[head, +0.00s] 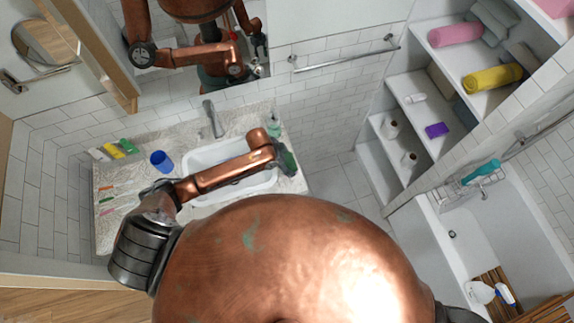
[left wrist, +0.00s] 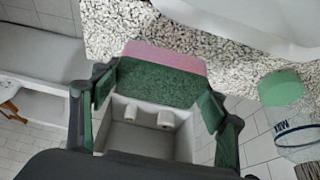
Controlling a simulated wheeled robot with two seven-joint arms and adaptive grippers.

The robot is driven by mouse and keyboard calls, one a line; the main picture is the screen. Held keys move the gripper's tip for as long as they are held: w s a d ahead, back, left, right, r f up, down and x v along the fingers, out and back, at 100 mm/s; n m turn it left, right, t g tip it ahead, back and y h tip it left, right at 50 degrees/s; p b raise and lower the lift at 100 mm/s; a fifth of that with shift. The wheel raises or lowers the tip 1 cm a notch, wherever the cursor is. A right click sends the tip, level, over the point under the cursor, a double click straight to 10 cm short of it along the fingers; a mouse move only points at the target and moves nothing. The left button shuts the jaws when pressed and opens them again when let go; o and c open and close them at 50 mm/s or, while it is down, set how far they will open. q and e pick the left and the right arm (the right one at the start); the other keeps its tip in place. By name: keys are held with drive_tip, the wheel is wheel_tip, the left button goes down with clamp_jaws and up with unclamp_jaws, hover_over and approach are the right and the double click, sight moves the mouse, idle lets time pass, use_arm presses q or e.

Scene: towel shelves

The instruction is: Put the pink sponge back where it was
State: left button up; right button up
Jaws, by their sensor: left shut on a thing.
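My left gripper (left wrist: 158,104) is shut on the pink sponge (left wrist: 166,56), seen in the left wrist view. The sponge has a pink layer at the far side and a dark green layer facing the camera, and sits between the two green-padded fingers. In the head view my left gripper (head: 282,158) is over the right end of the sink, near the counter's right edge. Something green shows there at the fingers; I cannot tell pad from sponge. My right gripper is not in view.
The counter (head: 108,235) holds a blue cup (head: 161,161), a soap bottle (head: 274,130), and small coloured items at the left. The white sink (head: 205,153) lies under my arm. Shelves (head: 405,90) with towels and a bathtub (head: 445,225) stand at right.

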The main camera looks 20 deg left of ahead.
use_arm(q)
drive_tip(key=shift+w+f, duration=0.1)
drive_tip(key=shift+f, duration=1.55)
drive_tip(key=shift+a, duration=0.1)
drive_tip(key=o, duration=1.2)
drive_tip(key=shift+f, duration=0.1)
drive_tip(key=v, duration=1.2)
drive_tip(key=shift+b, duration=0.3)
